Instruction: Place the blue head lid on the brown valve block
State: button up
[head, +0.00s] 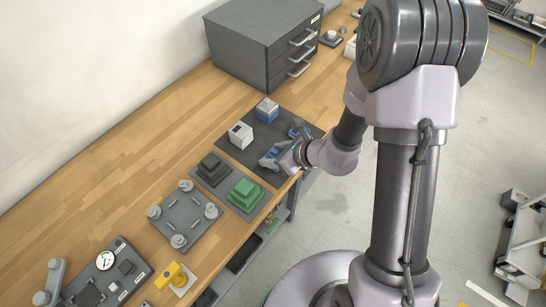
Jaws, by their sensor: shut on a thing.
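My gripper (270,160) is low over the right front part of the dark mat (252,158), near the bench's front edge. It is shut on a small blue piece (274,152), which appears to be the blue head lid; its outline is partly covered by my gripper. Another blue part (299,128) shows just behind my wrist on the mat. A blue block with a grey top (267,110) stands at the back of the mat, and a white block (240,135) stands left of it. I cannot make out a brown valve block; it may be hidden by my gripper or wrist.
A grey drawer cabinet (262,45) stands behind the mat. Left of the mat are a dark grey stepped block (213,167), a green stepped block (245,193) and a grey plate with several round posts (184,215). A yellow part (172,276) sits near the front edge.

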aim_at(273, 151)
jog(key=w, duration=0.3)
jog(key=shift+w+a, duration=0.1)
jog(key=shift+w, duration=0.2)
notch_tip(273, 151, down, 4)
jog(key=shift+w+r+b, duration=0.1)
jog(key=shift+w+b, duration=0.05)
jog(key=shift+b, duration=0.4)
jog(key=o, duration=1.5)
